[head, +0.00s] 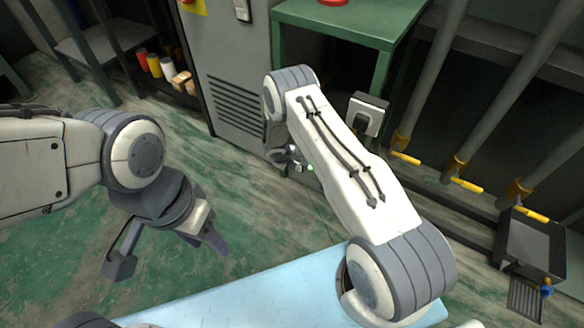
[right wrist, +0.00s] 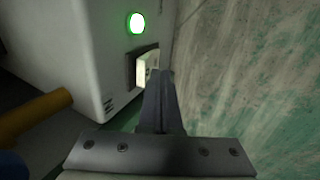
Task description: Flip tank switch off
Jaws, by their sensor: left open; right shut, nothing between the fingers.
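The switch (right wrist: 147,68) is a pale rocker in a dark frame on the side of a white housing (right wrist: 60,40), in the right wrist view. A round green lamp (right wrist: 136,22) glows above it. My right gripper (right wrist: 165,76) is shut and empty, its fingertips right beside the switch's lower right edge; I cannot tell whether they touch. The fingers hide part of the switch. In the head view the right hand is mostly hidden behind my right forearm, near a small green glow (head: 309,168). My left gripper (head: 169,257) is open and empty above the floor.
A grey cabinet (head: 232,80) and a green table (head: 345,22) stand behind my right arm. Pipes with yellow-handled valves (head: 467,184) and a dark bin (head: 530,243) are at the right. A shelf with several cans (head: 153,65) is at the back left. The green floor is open at left.

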